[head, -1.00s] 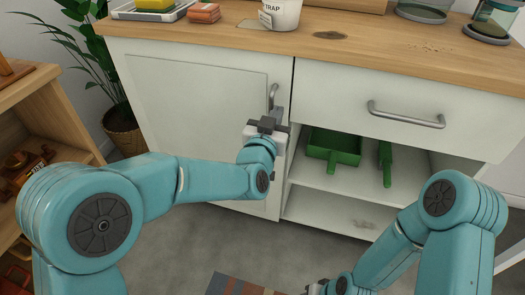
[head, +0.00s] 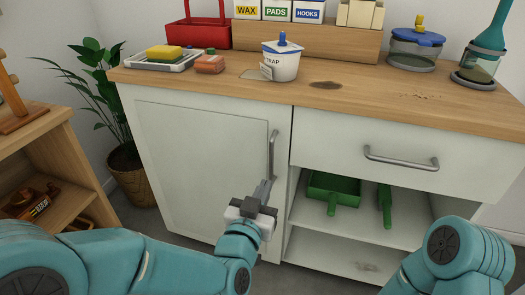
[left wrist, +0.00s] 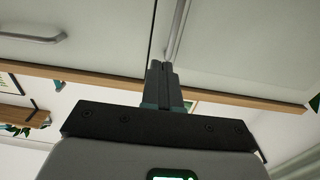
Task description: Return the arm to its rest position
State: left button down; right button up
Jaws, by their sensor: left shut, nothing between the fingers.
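My left gripper (head: 264,190) is shut and empty, in front of the white cabinet, just below the upright handle (head: 273,155) of the closed left door (head: 200,165) in the head view. In the left wrist view its closed fingers (left wrist: 162,72) point toward the cabinet front, with the door handle (left wrist: 178,30) just beyond the tips. I cannot tell whether they touch it. My left arm (head: 130,262) reaches in from the lower left. My right arm (head: 460,250) shows at the lower right; its gripper is out of frame.
The drawer (head: 405,155) is closed. Below it, an open shelf (head: 310,210) holds a green dustpan (head: 335,185) and a green brush (head: 385,200). The counter (head: 210,92) carries a white tub (head: 285,65) and several other things. A wooden rack (head: 50,165) stands close at the left.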

pick_arm(q)
jog(key=w+a+f+n+g+y, duration=0.2)
jog(key=a+f+y, duration=0.2)
jog(key=a+f, duration=0.65)
jog(key=s+a+f+n+g, duration=0.1)
jog(key=s+a+f+g, duration=0.15)
jog(key=f, duration=0.45)
jog(key=s+a+f+g, duration=0.1)
jog(key=s+a+f, duration=0.15)
jog(key=f, duration=0.35)
jog(key=s+a+f+n+g, duration=0.2)
jog(key=s+f+g, duration=0.4)
jog(key=s+f, duration=0.5)
jog(key=s+d+f+n+g+h, duration=0.1)
jog(key=s+d+f+g, duration=0.1)
jog(key=s, duration=0.3)
jog(key=s+d+f+g+h, duration=0.1)
jog(key=s+d+g, duration=0.15)
jog(key=s, duration=0.25)
notch_tip(320, 180, up, 33)
jog(key=p, duration=3.3)
jog(key=shift+s+d+g+p, duration=0.15)
jog(key=shift+s+g+p, duration=0.2)
jog(key=shift+s, duration=0.1)
pick_arm(e)
notch_tip(320, 180, up, 33)
jog(key=s+a, duration=0.1)
jog(key=shift+n+g, duration=0.3)
